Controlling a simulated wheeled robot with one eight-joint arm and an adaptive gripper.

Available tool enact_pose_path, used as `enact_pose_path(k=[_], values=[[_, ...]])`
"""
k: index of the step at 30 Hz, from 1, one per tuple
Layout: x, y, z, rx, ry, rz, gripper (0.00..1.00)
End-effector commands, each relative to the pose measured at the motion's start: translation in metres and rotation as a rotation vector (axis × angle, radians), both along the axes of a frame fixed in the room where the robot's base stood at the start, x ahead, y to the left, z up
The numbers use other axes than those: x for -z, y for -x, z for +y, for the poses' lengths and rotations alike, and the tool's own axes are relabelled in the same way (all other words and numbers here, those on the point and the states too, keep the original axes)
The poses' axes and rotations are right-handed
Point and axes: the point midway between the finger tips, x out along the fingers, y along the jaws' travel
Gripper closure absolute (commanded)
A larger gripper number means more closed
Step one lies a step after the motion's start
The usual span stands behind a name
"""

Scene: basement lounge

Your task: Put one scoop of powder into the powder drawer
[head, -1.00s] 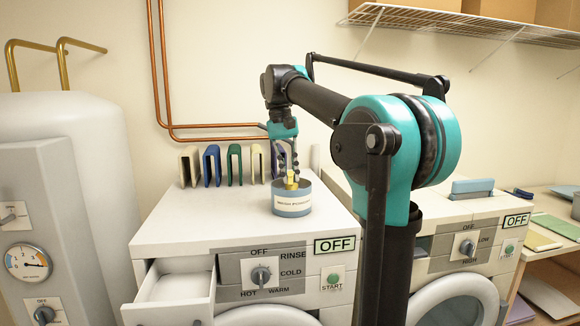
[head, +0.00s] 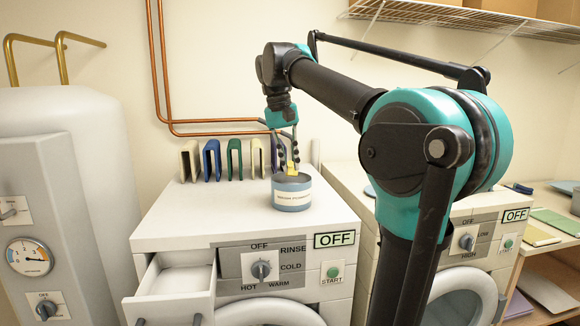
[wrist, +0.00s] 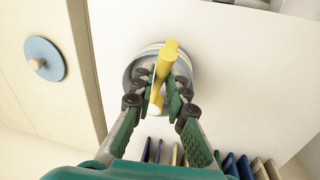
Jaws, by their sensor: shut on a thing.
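My gripper (head: 288,160) is shut on a yellow scoop (wrist: 167,62) above the powder tub. The scoop's upper part also shows in the head view (head: 292,168). The round blue-grey tub (head: 291,198) with a white label stands on the left washing machine, near its right side. In the wrist view the tub (wrist: 131,70) lies behind the scoop. I cannot tell whether the scoop holds powder, or whether its lower end is still inside the tub. The powder drawer (head: 172,311) is pulled open at the machine's front left and looks empty.
A row of coloured upright holders (head: 212,160) stands behind the tub. A grey tank (head: 85,150) is at the left. A second machine (head: 478,232) is at the right, behind my arm. A blue round lid (wrist: 42,60) lies there. The left machine's top is clear left of the tub.

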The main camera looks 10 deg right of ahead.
Motion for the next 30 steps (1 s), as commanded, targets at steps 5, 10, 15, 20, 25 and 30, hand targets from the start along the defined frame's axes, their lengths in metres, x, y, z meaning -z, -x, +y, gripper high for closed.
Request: enact_pose_path(k=[5,10,15,20,25,30], values=[[-0.008,0.012,0.003,-0.003,0.024,-0.104,1.0],[-0.018,0.02,0.005,-0.002,0.04,-0.184,1.0],[-0.028,0.027,0.006,-0.004,0.051,-0.238,1.0],[-0.035,0.032,0.007,-0.001,0.06,-0.277,1.0],[-0.039,0.034,0.008,-0.001,0.064,-0.298,1.0],[-0.04,0.035,0.008,0.0,0.065,-0.303,1.0]])
